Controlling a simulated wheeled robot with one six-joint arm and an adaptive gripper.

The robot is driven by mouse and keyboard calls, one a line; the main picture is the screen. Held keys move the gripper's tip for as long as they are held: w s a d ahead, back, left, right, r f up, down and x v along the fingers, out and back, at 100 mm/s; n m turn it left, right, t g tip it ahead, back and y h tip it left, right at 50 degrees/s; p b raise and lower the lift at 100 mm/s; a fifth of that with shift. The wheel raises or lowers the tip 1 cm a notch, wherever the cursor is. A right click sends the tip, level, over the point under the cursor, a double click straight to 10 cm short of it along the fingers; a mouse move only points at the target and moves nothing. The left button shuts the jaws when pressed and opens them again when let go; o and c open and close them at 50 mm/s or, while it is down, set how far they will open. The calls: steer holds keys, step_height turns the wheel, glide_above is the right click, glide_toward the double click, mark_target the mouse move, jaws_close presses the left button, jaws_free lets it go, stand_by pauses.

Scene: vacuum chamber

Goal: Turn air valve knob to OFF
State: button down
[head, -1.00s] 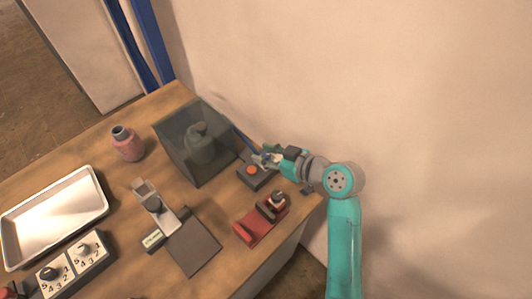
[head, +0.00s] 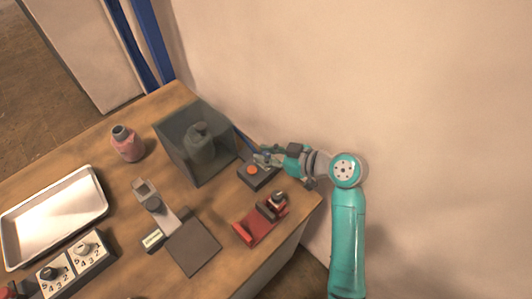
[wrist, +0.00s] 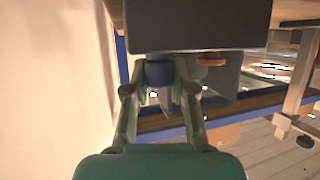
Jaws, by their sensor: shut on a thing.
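A dark box (head: 262,181) with an orange button (head: 252,169) stands near the table's right corner. A small blue knob (wrist: 159,73) shows between my fingers in the wrist view; I take it to be the air valve knob. My gripper (head: 268,158) reaches in from the right, just behind the orange button. In the wrist view my gripper (wrist: 161,82) is shut on the blue knob, with a finger on each side. In the head view the fingers largely cover the knob. I cannot read any OFF mark or the knob's angle.
A clear-walled chamber (head: 181,150) stands left of my gripper. A red device (head: 250,232) sits in front of it, near the table edge. A pink bottle (head: 128,147), a metal tray (head: 52,219) and numbered dials (head: 72,264) stand further left. The wall is close behind.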

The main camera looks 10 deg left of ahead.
steer(key=c, duration=1.2)
jaws_free()
steer(key=v, duration=1.2)
steer(key=shift+f, duration=0.1)
